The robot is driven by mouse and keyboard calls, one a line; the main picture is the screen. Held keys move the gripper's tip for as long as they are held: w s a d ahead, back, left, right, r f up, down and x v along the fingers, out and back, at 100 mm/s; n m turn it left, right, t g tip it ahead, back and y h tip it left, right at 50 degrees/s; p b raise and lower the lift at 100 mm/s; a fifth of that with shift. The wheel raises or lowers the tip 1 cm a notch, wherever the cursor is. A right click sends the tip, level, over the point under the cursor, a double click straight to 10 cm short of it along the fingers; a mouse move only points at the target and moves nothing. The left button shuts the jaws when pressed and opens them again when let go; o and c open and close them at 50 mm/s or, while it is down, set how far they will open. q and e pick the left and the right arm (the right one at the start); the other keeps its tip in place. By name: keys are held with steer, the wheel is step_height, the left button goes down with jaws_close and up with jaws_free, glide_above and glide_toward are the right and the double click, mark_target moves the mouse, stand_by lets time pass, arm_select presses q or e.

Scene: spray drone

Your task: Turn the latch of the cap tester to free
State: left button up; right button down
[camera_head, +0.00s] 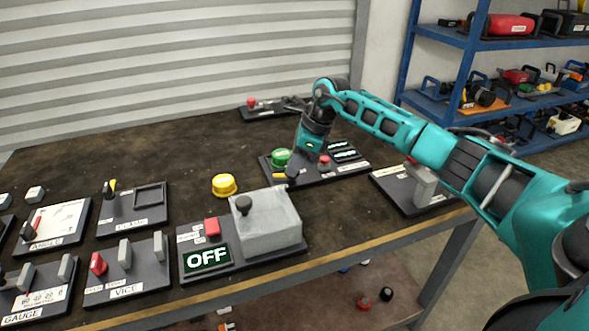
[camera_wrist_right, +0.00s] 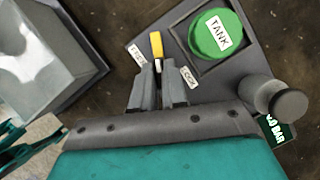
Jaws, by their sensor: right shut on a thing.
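The cap tester (camera_head: 318,176) is a dark plate on the bench with a green cap (camera_head: 281,157) at its left. The cap also shows in the right wrist view, marked TANK (camera_wrist_right: 222,32). The latch (camera_wrist_right: 156,45) has a yellow end that sticks out beyond my right fingertips. A small label, seemingly FREE (camera_wrist_right: 137,53), lies to its left, and a LOCK label (camera_wrist_right: 189,77) to its right. My right gripper (camera_wrist_right: 158,82) is shut on the latch, and its fingers hide the lower part.
A grey box with a dark knob (camera_head: 266,222) and an OFF display (camera_head: 207,258) stand close to the left. A yellow cap (camera_head: 224,185) sits nearby. A grey post (camera_wrist_right: 272,98) rises right of my fingers. The bench's back left is clear.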

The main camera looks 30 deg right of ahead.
steer(key=n+b, duration=0.1)
steer(key=n, duration=0.1)
steer(key=shift+f+n+g, duration=0.1)
steer(key=shift+n+g, duration=0.2)
steer(key=shift+g, duration=0.1)
steer(key=shift+w+n+y+b, duration=0.1)
steer(key=shift+n+y+b, duration=0.2)
steer(key=shift+n+b, duration=0.25)
arm_select(q)
steer(key=shift+w+d+f, duration=0.4)
steer(key=shift+w+f, duration=0.05)
steer(key=shift+f, duration=0.15)
arm_select(e)
steer(key=shift+n+g, duration=0.4)
steer(key=shift+n, duration=0.15)
arm_select(q)
steer(key=shift+s+f, duration=0.25)
arm_select(e)
steer(key=shift+n, duration=0.3)
steer(key=c, duration=1.2)
jaws_free()
steer(key=shift+o, duration=0.2)
arm_select(q)
steer(key=shift+a+r+p, duration=0.1)
steer(key=shift+r+p, duration=0.5)
steer(key=shift+r, duration=0.1)
arm_select(e)
steer(key=v, duration=1.3)
